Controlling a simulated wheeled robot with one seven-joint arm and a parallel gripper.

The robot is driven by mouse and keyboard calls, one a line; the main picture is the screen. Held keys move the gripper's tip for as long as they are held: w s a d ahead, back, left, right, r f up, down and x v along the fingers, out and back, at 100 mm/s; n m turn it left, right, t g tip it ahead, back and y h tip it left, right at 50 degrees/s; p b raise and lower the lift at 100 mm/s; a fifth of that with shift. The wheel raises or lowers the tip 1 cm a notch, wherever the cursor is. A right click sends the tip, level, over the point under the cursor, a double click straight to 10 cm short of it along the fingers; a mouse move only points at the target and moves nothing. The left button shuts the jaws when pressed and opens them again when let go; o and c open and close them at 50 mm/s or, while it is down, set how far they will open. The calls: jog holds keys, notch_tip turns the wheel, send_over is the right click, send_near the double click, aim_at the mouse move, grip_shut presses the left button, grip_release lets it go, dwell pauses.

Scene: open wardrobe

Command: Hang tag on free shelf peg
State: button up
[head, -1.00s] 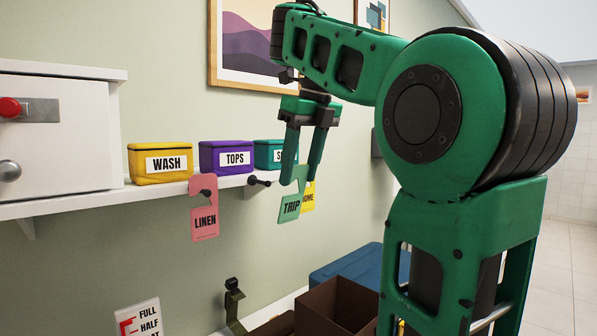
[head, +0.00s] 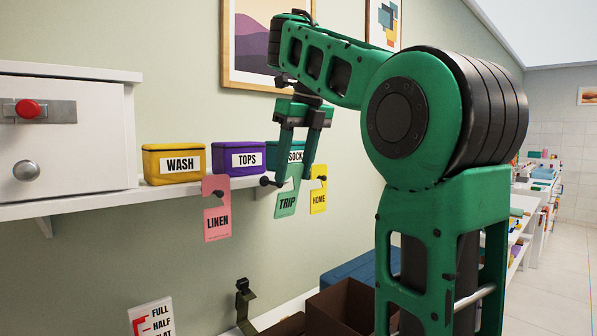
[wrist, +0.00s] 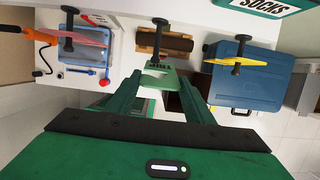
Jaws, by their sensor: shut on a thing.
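My gripper (head: 294,172) is shut on the green TRIP tag (head: 287,204), which hangs below the fingertips. In the wrist view the green tag (wrist: 160,78) sits between the fingers. The free dark peg (head: 268,181) sticks out from the shelf edge, just left of the tag's top. In the wrist view the bare peg (wrist: 160,36) lies straight ahead of the tag, and its tip looks close to the tag's upper edge. I cannot tell whether they touch. A pink LINEN tag (head: 216,210) hangs on the left peg, and a yellow HOME tag (head: 318,200) hangs on the right peg.
Yellow WASH (head: 173,163), purple TOPS (head: 238,158) and teal SOCKS (head: 285,152) bins stand on the shelf behind the pegs. A white cabinet (head: 70,125) stands at the left. A brown box (head: 340,305) and a blue case (wrist: 240,92) lie below.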

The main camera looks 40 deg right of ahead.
jog(key=w, duration=0.2)
jog(key=w+a, duration=0.1)
jog(key=w, duration=0.1)
jog(key=shift+w+a+r, duration=0.1)
jog(key=shift+w+a, duration=0.05)
jog(key=shift+f, duration=0.75)
